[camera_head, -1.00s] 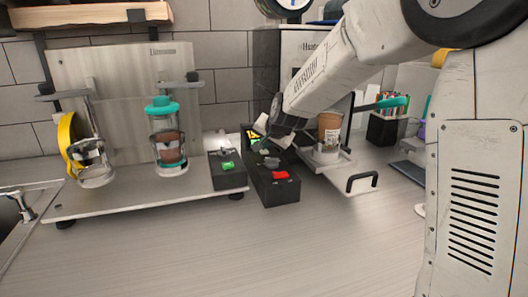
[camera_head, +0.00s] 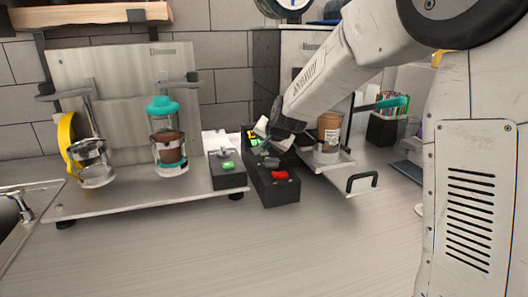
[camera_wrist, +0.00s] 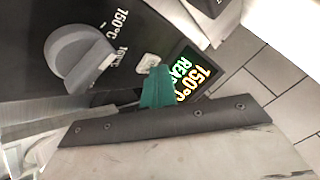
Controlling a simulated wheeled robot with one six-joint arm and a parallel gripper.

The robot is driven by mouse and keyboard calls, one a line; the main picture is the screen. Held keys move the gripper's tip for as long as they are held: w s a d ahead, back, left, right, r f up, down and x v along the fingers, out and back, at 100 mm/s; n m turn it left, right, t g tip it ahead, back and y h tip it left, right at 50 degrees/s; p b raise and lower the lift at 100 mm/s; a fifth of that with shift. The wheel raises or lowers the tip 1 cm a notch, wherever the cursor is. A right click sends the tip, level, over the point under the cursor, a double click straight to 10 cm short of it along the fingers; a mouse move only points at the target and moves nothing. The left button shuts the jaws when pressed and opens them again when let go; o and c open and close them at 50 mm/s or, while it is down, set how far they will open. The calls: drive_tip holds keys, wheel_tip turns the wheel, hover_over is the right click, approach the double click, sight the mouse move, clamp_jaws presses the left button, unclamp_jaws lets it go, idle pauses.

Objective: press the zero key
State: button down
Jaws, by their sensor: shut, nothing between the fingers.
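A dark control box (camera_head: 275,185) stands at the middle of the counter. In the wrist view its panel (camera_wrist: 30,60) carries a grey knob (camera_wrist: 80,58), a lit display (camera_wrist: 198,72) reading 150°C and a small pale key (camera_wrist: 148,64) between them. The marking on this key is too small to read. My gripper (camera_head: 257,139) is over the far part of the box. In the wrist view its teal fingertips (camera_wrist: 157,82) are together and empty, close beside the pale key. I cannot tell whether they touch it.
A red button (camera_head: 280,175) sits on the near end of the box. A smaller box with a green button (camera_head: 228,166) stands left of it. A cup (camera_head: 328,130) stands in the sealer on the right. Glass vessels stand on the left. The front counter is clear.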

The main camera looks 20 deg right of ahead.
sight(265, 153)
drive_tip(key=shift+r, duration=0.8)
drive_tip(key=shift+r, duration=0.1)
drive_tip(key=shift+r, duration=2.45)
drive_tip(key=s+d+f+n+g, duration=0.1)
drive_tip(key=s+n+g, duration=0.1)
drive_tip(key=s, duration=1.3)
drive_tip(key=s+d+f+n+g, duration=0.1)
drive_tip(key=s+n+g, duration=0.2)
drive_tip(key=s, duration=1.2)
drive_tip(key=s+d+f+n+g+h, duration=0.1)
drive_tip(key=s+n+g, duration=0.1)
drive_tip(key=s, duration=1.4)
drive_tip(key=shift+n+g, duration=0.4)
drive_tip(key=shift+g, duration=0.1)
